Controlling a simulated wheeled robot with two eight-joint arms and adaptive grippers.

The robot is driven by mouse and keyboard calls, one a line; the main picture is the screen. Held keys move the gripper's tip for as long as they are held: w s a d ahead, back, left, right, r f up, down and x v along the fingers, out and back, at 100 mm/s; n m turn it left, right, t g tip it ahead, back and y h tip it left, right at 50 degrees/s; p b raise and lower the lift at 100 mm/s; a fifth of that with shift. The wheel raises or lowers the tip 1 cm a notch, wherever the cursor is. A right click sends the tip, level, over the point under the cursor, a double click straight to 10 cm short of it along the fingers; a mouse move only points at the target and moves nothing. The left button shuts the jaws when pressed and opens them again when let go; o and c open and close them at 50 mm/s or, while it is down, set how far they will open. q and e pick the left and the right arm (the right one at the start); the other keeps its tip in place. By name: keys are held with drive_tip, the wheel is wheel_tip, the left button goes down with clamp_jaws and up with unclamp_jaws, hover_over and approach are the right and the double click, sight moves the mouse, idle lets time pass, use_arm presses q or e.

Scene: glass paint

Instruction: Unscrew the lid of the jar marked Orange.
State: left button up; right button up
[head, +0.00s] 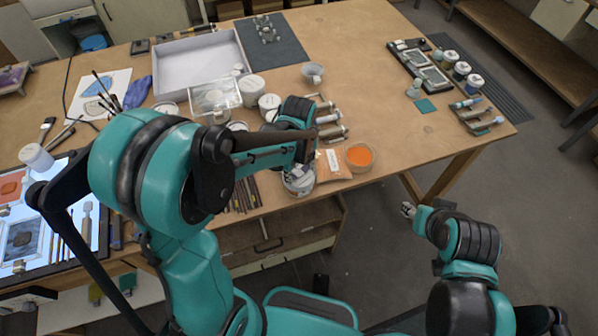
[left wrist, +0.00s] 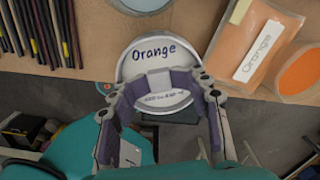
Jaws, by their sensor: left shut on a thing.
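The jar marked Orange (head: 298,186) stands near the front edge of the table, below my left gripper (head: 303,166) in the head view. In the left wrist view its round white lid (left wrist: 152,50) fills the middle, with "Orange" handwritten on it and smaller print lower down. My left gripper (left wrist: 158,82) is shut on the lid, its purple-grey finger pads across the lid's face and sides. The jar body is hidden under the lid in the wrist view, so I cannot tell how far the lid is turned. My right gripper (head: 408,210) is off the table's front edge, too small to read.
Right of the jar lie a packet labelled Orange (head: 333,166) and an open dish of orange paint (head: 360,156). Pencils (head: 243,195) lie close on the left. The table's right-middle is mostly clear.

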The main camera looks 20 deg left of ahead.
use_arm(q)
drive_tip(key=n, duration=0.5)
drive_tip(key=shift+b, duration=0.3)
drive_tip(key=shift+o, duration=0.2)
drive_tip(key=n, duration=0.5)
drive_tip(key=shift+b, duration=0.35)
drive_tip(key=shift+f+n, duration=0.1)
drive_tip(key=shift+n, duration=0.2)
drive_tip(key=n, duration=0.5)
